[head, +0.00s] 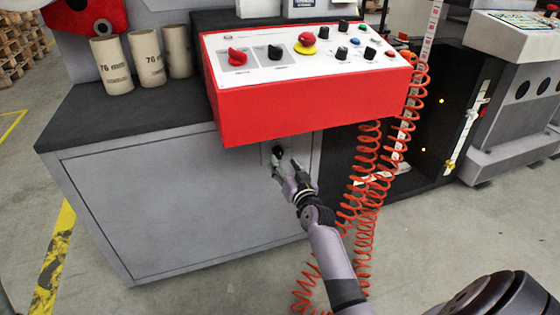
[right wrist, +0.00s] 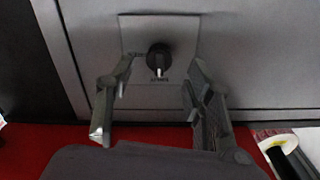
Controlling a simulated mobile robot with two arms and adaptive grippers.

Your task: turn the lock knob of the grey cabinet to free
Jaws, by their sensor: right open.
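The grey cabinet (head: 165,205) stands under the red control box, its front facing me. Its lock knob (head: 278,151) is a small black knob on a plate just below the box; it also shows in the right wrist view (right wrist: 158,57) with a pale pointer mark toward the picture's bottom. Small lettering beside the mark is too blurred to read. My right gripper (head: 285,163) is open in front of the knob. In the right wrist view its fingers (right wrist: 160,80) stand apart on either side of the knob, with no clear contact. My left gripper is out of view.
The red control box (head: 310,107) overhangs the knob closely, with knobs and a red emergency button on top. Cardboard tubes (head: 149,60) stand on the cabinet top. Floor in front is clear.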

